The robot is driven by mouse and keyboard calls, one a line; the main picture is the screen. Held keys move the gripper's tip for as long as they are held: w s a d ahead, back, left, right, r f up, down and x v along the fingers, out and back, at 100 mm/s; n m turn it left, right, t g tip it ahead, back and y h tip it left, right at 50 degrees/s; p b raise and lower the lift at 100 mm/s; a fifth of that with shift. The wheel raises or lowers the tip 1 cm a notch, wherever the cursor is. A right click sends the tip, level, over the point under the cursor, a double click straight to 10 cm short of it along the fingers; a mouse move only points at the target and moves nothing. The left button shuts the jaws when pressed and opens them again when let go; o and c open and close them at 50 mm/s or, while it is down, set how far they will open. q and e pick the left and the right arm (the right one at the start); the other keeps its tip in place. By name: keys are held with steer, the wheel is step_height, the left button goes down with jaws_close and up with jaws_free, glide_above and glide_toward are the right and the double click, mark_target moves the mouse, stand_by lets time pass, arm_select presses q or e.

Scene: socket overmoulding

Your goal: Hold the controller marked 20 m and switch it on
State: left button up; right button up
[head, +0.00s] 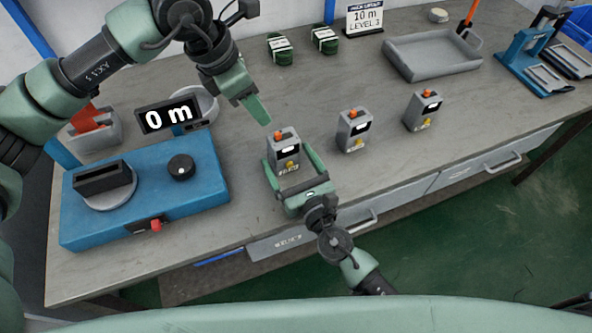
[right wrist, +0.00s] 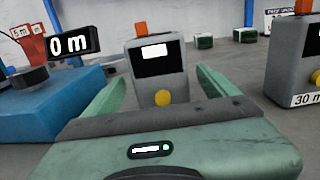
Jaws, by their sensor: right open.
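Three grey controllers, each with an orange top knob, a dark display and a yellow button, stand upright in a row on the bench: a left one (head: 283,148), a middle one (head: 353,131) and a right one (head: 422,110). My right gripper (head: 297,172) is open, with its fingers on either side of the left controller; it also shows in the right wrist view (right wrist: 160,90). The left controller's label is too small to read. The middle controller reads 30 m in the right wrist view (right wrist: 303,60). My left gripper (head: 258,108) hangs above and behind the left controller; its finger gap is not visible.
A blue machine (head: 145,195) with a dial and red switch stands at left, beside a 0 m display (head: 169,114). A grey tray (head: 432,57), green bundles (head: 281,48) and a 10 m sign (head: 366,18) are at the back. The bench between the controllers is clear.

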steer(key=shift+x, duration=1.35)
steer(key=shift+d, duration=0.1)
steer(key=c, duration=1.3)
arm_select(q)
steer(key=shift+c, duration=0.9)
arm_select(e)
steer(key=shift+c, duration=1.3)
arm_select(q)
steer(key=c, duration=0.5)
steer(key=s+f+n+h, duration=0.1)
steer(key=s+f+n+g+h, duration=0.1)
steer(key=s+f+n+h, duration=0.1)
steer(key=h, duration=0.1)
steer(key=shift+s+d+f+n+g, duration=0.1)
steer(key=shift+d+f+n+g, duration=0.2)
steer(key=shift+g, duration=0.1)
jaws_close()
steer(key=s+a+f+n+t+h, duration=0.1)
steer(key=a+f+n+t+h, duration=0.2)
steer(key=a+n, duration=1)
steer(key=n+t+h, duration=0.1)
steer(key=t+h, duration=0.1)
steer(key=h, duration=0.1)
steer(key=shift+s+f, duration=0.2)
steer(key=shift+s, duration=0.05)
steer(key=shift+a, duration=0.1)
